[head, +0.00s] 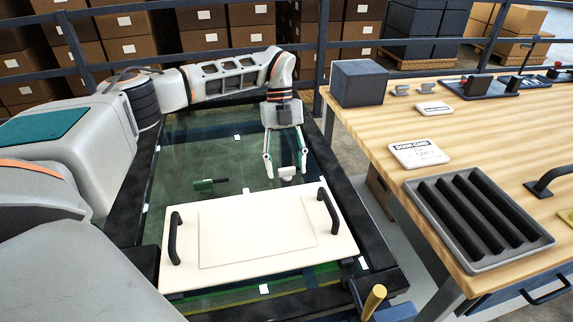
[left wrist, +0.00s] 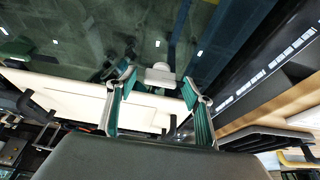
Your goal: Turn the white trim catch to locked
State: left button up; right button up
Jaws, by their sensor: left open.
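The white trim catch (head: 286,173) is a small pale piece at the far edge of the cream panel (head: 258,233). It also shows in the left wrist view (left wrist: 160,76), between and just beyond the fingertips. My left gripper (head: 286,167) hangs pointing down with its two green-padded fingers spread, one on each side of the catch. In the left wrist view the open fingers (left wrist: 158,84) show gaps to the catch on both sides. Whether its lever is turned is too small to tell. My right gripper is not in view.
The panel has two black handles (head: 174,238) and lies over a dark glass-like sheet (head: 190,150). A green catch (head: 208,185) sits left of the white one. A wooden workbench (head: 455,140) stands to the right, with a ribbed tray (head: 413,192) and a grey box (head: 357,83).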

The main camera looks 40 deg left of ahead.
pick_arm(q)
jog(key=shift+c, duration=0.2)
jog(key=c, duration=1)
jog(key=shift+c, duration=0.2)
